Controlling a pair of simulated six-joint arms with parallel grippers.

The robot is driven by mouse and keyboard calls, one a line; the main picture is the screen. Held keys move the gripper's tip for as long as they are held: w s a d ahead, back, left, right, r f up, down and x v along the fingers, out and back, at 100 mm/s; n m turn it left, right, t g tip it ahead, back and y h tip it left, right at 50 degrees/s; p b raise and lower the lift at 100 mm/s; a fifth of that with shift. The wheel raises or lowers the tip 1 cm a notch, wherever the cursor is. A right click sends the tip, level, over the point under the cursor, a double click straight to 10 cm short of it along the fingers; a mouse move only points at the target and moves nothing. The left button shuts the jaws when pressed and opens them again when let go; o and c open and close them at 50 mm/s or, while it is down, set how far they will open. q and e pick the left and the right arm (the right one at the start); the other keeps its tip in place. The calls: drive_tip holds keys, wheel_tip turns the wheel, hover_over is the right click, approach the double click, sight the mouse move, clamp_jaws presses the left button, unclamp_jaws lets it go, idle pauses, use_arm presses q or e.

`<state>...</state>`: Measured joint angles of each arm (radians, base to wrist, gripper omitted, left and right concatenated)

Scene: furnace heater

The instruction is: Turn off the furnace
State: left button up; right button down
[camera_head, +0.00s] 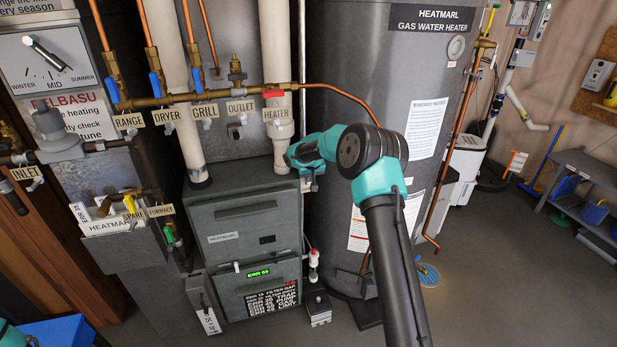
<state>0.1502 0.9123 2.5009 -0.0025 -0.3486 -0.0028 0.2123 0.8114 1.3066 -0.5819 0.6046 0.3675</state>
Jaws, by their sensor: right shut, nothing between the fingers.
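The furnace (245,215) is a dark grey cabinet in the middle left of the head view. A small green-lit display (258,273), seeming to read "ERR 65", and a black error-code label (272,297) are on its lower part. A gas valve tagged "FURNACE" (160,211) has a small green handle (168,233) left of the cabinet. My right gripper (300,160) is shut and empty, in front of the furnace's upper right corner by the white pipe. Contact cannot be told. My left gripper is out of view; only a bit of teal arm shows bottom left.
Above runs a brass gas manifold (190,98) with blue handles and a red heater handle (272,94). The grey water heater (330,80) stands behind my right arm. A small box (318,309) is on the floor. A blue object (62,331) sits bottom left.

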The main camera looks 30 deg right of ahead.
drive_tip(key=shift+s+a+f, duration=0.1)
drive_tip(key=shift+s+f, duration=0.35)
idle(0.7)
drive_tip(key=shift+s+a+f, duration=0.1)
drive_tip(key=shift+s+f, duration=0.15)
drive_tip(key=shift+f, duration=0.25)
drive_tip(key=shift+s+f, duration=0.25)
drive_tip(key=shift+f, duration=0.25)
drive_tip(key=shift+r, duration=0.2)
drive_tip(key=shift+r, duration=0.6)
